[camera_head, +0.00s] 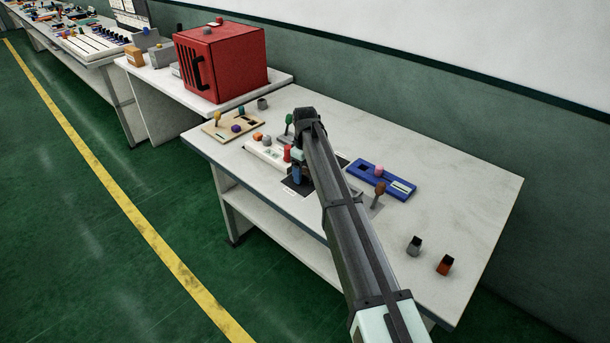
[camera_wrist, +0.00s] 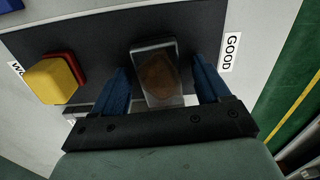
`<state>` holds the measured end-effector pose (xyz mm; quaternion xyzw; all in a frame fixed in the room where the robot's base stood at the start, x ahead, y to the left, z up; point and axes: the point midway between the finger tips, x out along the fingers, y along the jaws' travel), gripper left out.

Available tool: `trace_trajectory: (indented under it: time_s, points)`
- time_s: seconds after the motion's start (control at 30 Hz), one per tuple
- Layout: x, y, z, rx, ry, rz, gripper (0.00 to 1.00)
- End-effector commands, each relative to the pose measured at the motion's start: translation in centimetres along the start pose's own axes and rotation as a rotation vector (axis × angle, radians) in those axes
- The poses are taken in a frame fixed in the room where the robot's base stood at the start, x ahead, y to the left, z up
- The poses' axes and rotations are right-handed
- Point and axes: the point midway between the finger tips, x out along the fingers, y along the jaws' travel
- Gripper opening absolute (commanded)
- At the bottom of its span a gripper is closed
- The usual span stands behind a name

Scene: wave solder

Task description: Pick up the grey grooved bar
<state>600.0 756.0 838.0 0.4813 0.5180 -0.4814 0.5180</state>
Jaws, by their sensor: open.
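In the wrist view a grey block (camera_wrist: 155,78) with a brownish, sunken-looking face lies on a dark mat (camera_wrist: 105,45). It appears to be the grey grooved bar, though I cannot make out the groove clearly. My gripper (camera_wrist: 160,68) is open, with one blue finger on each side of the block and a visible gap on both sides. I cannot tell how far above the mat the fingertips are. In the head view my gripper (camera_head: 297,180) is over the dark mat near the table's front edge, and my arm hides the block.
A white "GOOD" label (camera_wrist: 230,53) is at right. A white fixture (camera_head: 262,153) and a blue board (camera_head: 385,185) flank my arm.

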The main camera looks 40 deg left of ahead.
Motion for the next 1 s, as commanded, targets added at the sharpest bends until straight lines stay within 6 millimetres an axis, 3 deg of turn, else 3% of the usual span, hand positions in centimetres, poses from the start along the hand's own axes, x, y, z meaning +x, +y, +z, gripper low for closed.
trace_trajectory:
  time_s: [0.07,0.8,1.0]
  points:
    - [-0.03,0.0,-0.01,0.0,0.0,0.0,0.76]
    - [0.02,-0.01,0.0,0.0,0.0,0.0,0.05]
    - [0.06,-0.01,0.01,0.0,-0.001,-0.001,0.03]
